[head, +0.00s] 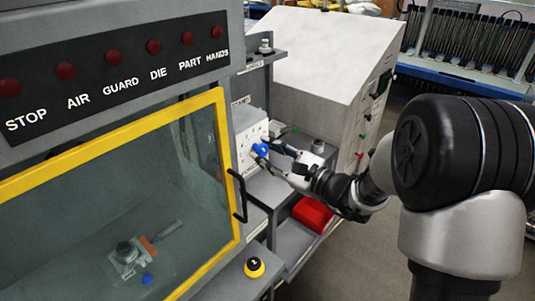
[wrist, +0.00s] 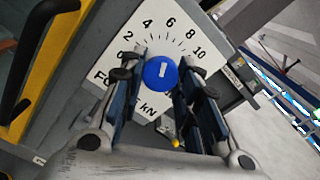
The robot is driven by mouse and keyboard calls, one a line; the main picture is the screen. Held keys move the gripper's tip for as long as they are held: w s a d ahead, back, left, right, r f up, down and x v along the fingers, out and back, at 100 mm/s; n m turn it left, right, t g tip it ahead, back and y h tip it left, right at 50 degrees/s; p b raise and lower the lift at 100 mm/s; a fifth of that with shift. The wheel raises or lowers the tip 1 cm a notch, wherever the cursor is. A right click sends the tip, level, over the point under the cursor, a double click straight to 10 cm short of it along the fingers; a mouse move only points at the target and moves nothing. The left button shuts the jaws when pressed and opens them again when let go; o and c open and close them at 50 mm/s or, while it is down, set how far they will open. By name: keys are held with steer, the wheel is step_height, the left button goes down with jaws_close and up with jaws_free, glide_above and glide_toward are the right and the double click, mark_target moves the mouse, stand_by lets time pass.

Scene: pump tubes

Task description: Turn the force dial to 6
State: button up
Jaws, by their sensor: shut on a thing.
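The force dial is a round blue knob (wrist: 160,73) with a short white mark, on a white plate (wrist: 105,55) numbered up to 10 and lettered "kN". The mark runs nearly upright in the wrist view, roughly toward the 6; its exact reading is hard to tell. My gripper (wrist: 157,80) has one finger on each side of the knob and is shut on it. In the head view the blue knob (head: 260,149) shows at the tip of my gripper (head: 271,151), on the white box beside the yellow-framed guard.
The guard door's black handle (head: 239,197) stands just left of the dial. A red bin (head: 313,215) sits below my gripper. A yellow-and-black button (head: 254,267) is on the front ledge. A large pale cabinet (head: 325,60) stands behind.

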steer(key=o, duration=1.1)
steer(key=v, duration=1.2)
steer(key=shift+s, duration=0.1)
